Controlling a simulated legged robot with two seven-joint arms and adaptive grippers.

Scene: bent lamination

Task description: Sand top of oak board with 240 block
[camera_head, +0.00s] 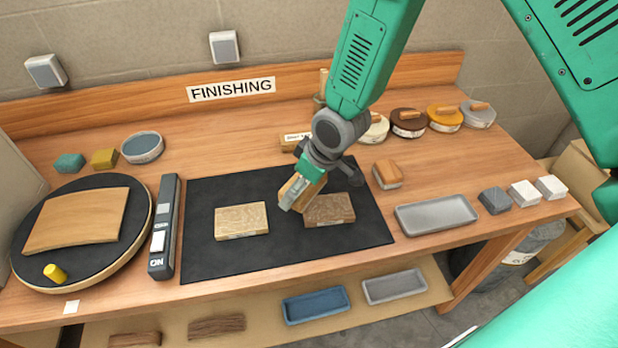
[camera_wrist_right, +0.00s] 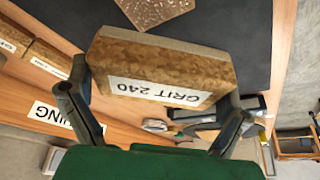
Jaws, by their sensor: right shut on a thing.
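The oak board (camera_head: 78,220) is a pale, gently curved panel lying on a round black turntable (camera_head: 30,262) at the left end of the bench. My right gripper (camera_head: 305,188) is over the black mat in the middle of the bench. It is shut on the 240 block (camera_wrist_right: 160,66), a tan, speckled block whose white label reads GRIT 240. Its fingers (camera_wrist_right: 160,112) are on either side of the block. In the head view the block (camera_head: 297,191) is partly hidden by the gripper, and I cannot tell whether it touches the mat. My left gripper is not in view.
A tan block (camera_head: 241,221) and a browner block (camera_head: 330,209) rest on the mat (camera_head: 275,254). A dark switch bar (camera_head: 164,228) stands between mat and turntable. A yellow peg (camera_head: 55,273) is at the turntable's front. A grey tray (camera_head: 436,214) and several round tins lie right.

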